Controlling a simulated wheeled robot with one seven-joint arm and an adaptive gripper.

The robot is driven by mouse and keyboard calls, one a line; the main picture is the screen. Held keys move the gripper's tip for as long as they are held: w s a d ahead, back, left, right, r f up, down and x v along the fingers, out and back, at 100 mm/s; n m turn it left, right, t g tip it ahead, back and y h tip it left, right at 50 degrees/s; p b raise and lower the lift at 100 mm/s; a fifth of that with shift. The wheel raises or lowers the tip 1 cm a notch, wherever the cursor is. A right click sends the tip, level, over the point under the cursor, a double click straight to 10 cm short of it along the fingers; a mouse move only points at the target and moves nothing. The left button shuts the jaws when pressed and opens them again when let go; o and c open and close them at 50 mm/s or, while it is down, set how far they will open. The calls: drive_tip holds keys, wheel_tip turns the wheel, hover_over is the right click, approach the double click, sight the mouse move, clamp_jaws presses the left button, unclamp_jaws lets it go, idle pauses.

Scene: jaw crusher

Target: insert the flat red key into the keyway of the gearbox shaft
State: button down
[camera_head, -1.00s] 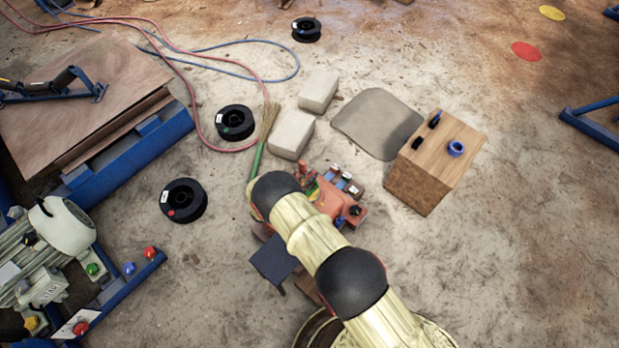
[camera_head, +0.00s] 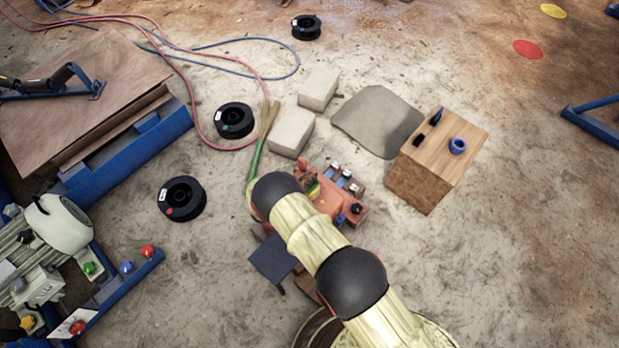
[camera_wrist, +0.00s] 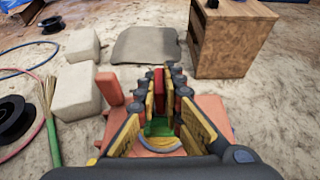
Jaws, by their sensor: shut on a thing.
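My gripper (camera_wrist: 159,92) points away from the wrist camera, its yellow-padded fingers close together. A flat red piece (camera_wrist: 158,82), which looks like the key, stands upright between the fingertips. Below and around the fingers is an orange-red housing (camera_wrist: 213,112), apparently the gearbox. A green part (camera_wrist: 158,127) shows between the finger bases. In the head view the orange-red housing (camera_head: 352,207) is partly covered by my arm, and my gripper is mostly hidden. I cannot make out the shaft or its keyway, nor whether the key touches it.
A wooden block (camera_head: 425,180) with a blue ring (camera_head: 457,146) and black pieces on top stands right of the housing. Two pale blocks (camera_head: 292,132) (camera_head: 318,89), a grey mat (camera_head: 377,121) and a broom (camera_head: 262,142) lie beyond. Black reels (camera_head: 182,198) are left.

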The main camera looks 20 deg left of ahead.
drive_tip(key=shift+f, duration=0.2)
drive_tip(key=c, duration=1.8)
unclamp_jaws()
drive_tip(key=shift+c, duration=0.2)
drive_tip(key=shift+s, duration=0.1)
drive_tip(key=v, duration=1.1)
drive_tip(key=shift+s+a+r, duration=0.15)
drive_tip(key=shift+s+a, duration=0.05)
drive_tip(key=shift+s, duration=0.15)
